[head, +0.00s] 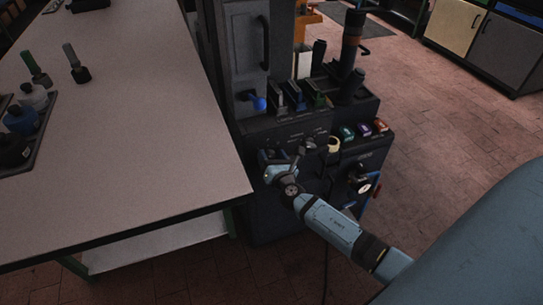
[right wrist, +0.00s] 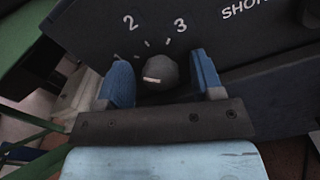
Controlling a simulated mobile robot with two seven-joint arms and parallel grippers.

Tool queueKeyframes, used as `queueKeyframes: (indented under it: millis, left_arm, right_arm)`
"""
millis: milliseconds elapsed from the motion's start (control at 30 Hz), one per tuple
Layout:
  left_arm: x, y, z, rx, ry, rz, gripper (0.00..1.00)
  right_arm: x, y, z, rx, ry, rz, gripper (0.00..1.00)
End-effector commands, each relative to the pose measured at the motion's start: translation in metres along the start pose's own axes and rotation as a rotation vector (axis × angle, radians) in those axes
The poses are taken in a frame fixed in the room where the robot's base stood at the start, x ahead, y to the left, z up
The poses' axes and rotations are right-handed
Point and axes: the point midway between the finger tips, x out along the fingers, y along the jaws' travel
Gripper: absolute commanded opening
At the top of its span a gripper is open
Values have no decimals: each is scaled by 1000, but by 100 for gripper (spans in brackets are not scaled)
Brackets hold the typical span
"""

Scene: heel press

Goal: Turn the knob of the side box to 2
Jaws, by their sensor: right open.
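In the right wrist view, a round dark knob (right wrist: 157,72) sits on a dark panel (right wrist: 235,38) with white tick marks, the numbers 2 and 3 and a cut-off label starting "SHOR". A short pale mark on the knob lies nearly level, pointing toward the left, below the 2. My right gripper (right wrist: 164,78) is open, with one blue finger on each side of the knob; I cannot tell whether they touch it. In the head view, my right gripper (head: 277,163) is at the front of the dark machine (head: 270,215) and hides the knob. My left gripper is not in view.
A long table (head: 130,130) stands close on the left, its corner near my right gripper. A dark knob-like part (head: 358,184) sticks out of the machine to the right. Brick floor is open at the right.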

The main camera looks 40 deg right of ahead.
Motion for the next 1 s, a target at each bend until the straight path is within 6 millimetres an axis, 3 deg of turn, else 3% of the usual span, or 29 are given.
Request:
queueKeyframes:
  millis: [267,500,1000]
  left_arm:
    - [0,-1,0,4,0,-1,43]
    - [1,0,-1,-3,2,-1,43]
    - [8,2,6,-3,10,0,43]
  right_arm:
    - [2,0,0,0,0,0,61]
    - [2,0,0,0,0,0,11]
    - [2,-2,-3,126,-1,0,11]
